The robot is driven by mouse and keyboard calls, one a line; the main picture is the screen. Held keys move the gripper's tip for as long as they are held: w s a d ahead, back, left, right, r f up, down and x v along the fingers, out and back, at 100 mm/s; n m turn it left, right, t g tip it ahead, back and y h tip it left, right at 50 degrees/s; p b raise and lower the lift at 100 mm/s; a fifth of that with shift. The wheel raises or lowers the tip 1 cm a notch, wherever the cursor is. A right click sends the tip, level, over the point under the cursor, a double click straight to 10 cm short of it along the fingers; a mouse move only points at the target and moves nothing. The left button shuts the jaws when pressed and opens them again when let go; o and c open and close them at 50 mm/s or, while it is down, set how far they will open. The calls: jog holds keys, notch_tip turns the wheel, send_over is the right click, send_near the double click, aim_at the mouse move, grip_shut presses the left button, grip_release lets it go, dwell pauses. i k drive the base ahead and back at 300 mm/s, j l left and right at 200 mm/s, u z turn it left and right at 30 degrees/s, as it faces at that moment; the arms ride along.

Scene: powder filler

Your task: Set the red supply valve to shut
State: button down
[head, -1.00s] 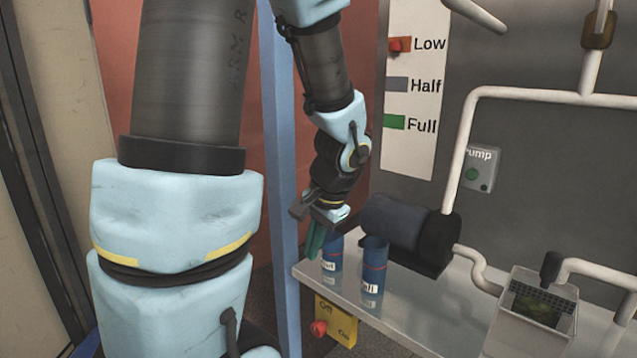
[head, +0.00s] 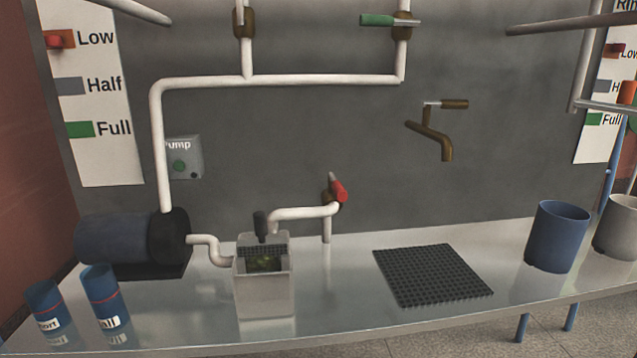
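A valve with a red handle (head: 339,190) sits on the white pipe right of the small grey box, in front of the wall. Its handle is tilted, leaning up and slightly left; I cannot tell from this which setting it is at. A second valve with a green handle (head: 378,20) is on the upper pipe at the top, its handle lying sideways. My gripper is not in view, so its state and its distance from the red valve are hidden.
A grey box (head: 264,290) with a dark grate stands left of the red valve. A dark pump motor (head: 120,240) and two blue cups (head: 105,295) are at left. A black mat (head: 430,275), a brass tap (head: 435,137) and a blue bucket (head: 557,236) are at right. The counter's front middle is clear.

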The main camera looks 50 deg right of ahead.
aim_at(336, 186)
jog(key=k+l, duration=0.2)
jog(key=k, duration=0.2)
jog(key=k+l, duration=0.25)
jog(key=k, duration=0.15)
jog(key=k+l, duration=0.2)
jog(key=k, duration=0.2)
